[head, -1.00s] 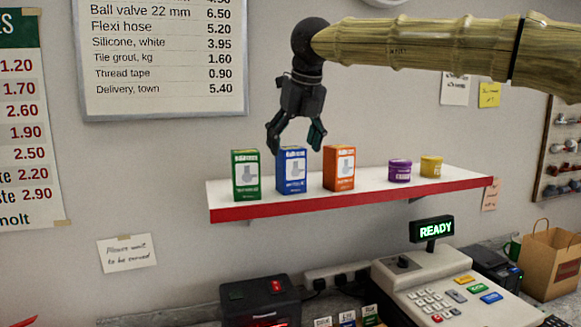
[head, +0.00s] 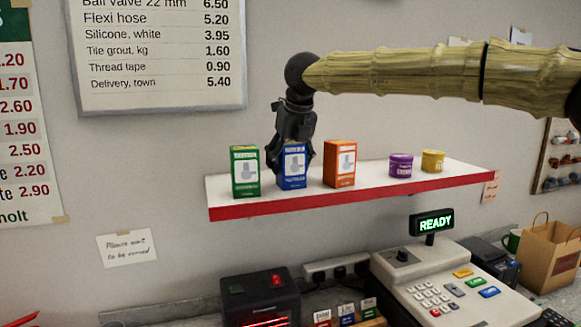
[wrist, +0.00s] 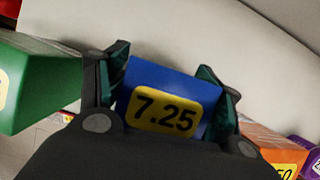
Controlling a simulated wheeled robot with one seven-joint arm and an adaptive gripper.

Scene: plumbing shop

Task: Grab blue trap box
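The blue trap box (head: 292,169) stands upright on the white shelf with a red front edge (head: 350,202), between a green box and an orange box. My gripper (head: 291,158) has come down over it from above, one finger on each side. In the wrist view the box's blue top with a yellow 7.25 label (wrist: 164,108) lies between the two green-padded fingers (wrist: 165,75). The pads are very close to its sides; whether they press on it I cannot tell. The box shows no lift off the shelf.
The green box (head: 245,171) is close on the left and the orange box (head: 340,164) close on the right. Purple (head: 401,166) and yellow (head: 432,161) tubs stand farther right. A till (head: 450,285) is on the counter below. The wall is close behind the shelf.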

